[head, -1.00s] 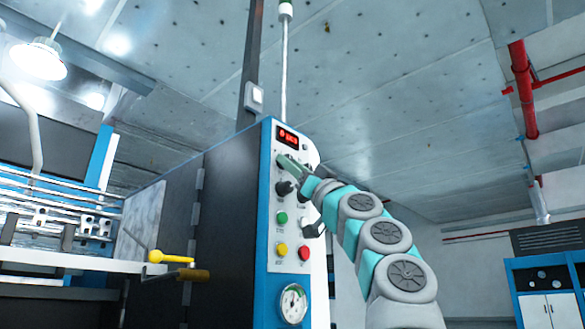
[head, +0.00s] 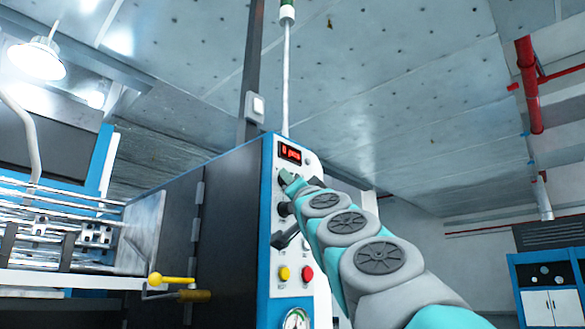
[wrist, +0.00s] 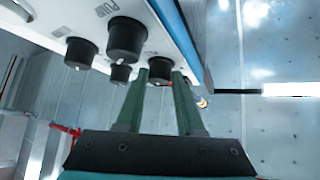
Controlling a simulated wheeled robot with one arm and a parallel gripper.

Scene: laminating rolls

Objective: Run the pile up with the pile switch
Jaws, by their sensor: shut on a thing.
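The blue-and-white control panel (head: 265,215) stands in the middle of the head view, with a red lit display (head: 290,153) near its top. My gripper (head: 287,178) is at the panel just below that display. In the wrist view my gripper's two green fingers (wrist: 159,75) stand on either side of a small black knob (wrist: 160,66) and are shut on it. Several other black knobs are beside it, the largest (wrist: 125,40) nearest a label that seems to read PUMP. The held knob's own label cannot be read, so I cannot tell by lettering whether it is the pile switch.
A yellow button (head: 284,273) and a red button (head: 307,275) are lower on the panel, above a gauge (head: 296,319). A yellow-handled lever (head: 172,280) sticks out left of the dark cabinet (head: 235,220). My arm covers part of the panel's right side.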

